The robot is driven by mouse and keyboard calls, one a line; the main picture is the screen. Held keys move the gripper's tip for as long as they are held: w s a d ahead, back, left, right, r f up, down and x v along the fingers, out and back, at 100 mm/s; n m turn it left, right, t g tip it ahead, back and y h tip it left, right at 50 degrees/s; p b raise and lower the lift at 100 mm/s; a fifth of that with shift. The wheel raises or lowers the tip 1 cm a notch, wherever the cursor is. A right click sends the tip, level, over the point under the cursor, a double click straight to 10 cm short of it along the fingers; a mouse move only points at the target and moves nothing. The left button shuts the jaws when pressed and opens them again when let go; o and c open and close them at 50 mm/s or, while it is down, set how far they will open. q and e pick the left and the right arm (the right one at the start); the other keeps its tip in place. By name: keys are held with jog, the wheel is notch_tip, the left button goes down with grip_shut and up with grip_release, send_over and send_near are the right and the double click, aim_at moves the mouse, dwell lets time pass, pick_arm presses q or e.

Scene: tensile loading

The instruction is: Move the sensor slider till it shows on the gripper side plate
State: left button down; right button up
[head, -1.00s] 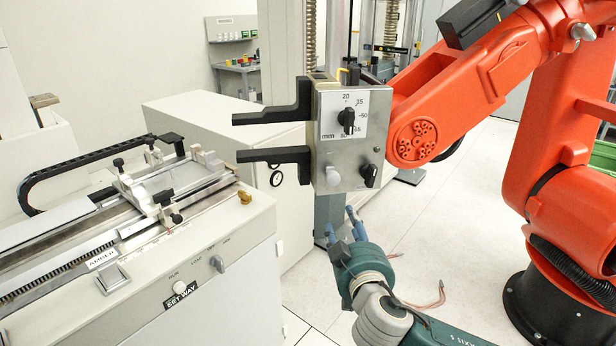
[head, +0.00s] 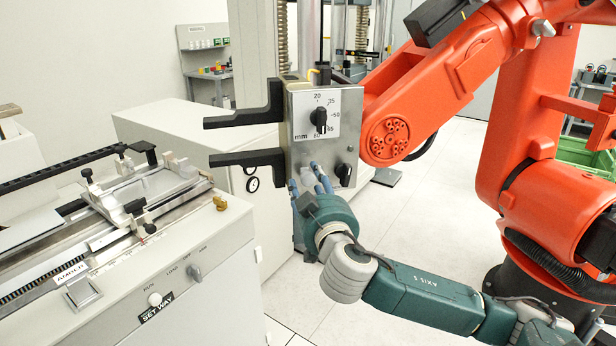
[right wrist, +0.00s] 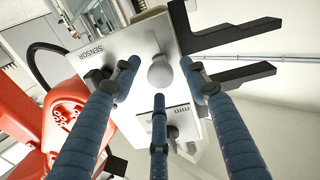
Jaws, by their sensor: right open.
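The gripper side plate (head: 300,145) is a metal face on the orange robot's tool, with a black dial (head: 320,118) and mm scale. A black knob (head: 343,172) sits at its lower right. In the right wrist view the word SENSOR is printed on the plate (right wrist: 140,40) near this black knob (right wrist: 97,77). My right gripper (head: 310,182) is open just below and in front of the plate. Its fingers (right wrist: 160,85) spread around the white knob, apparently without closing on it.
Two black jaws (head: 245,118) stick out left of the plate. The orange robot arm (head: 420,105) fills the right. A bench machine (head: 200,270) with a rail and clamps stands at left. A white cabinet (head: 165,125) is behind.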

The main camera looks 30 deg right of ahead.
jog(key=shift+x, duration=1)
jog(key=shift+a, duration=0.1)
jog(key=shift+c, duration=0.3)
grip_shut()
jog(key=shift+r, duration=0.3)
jog(key=shift+o, duration=0.3)
grip_release()
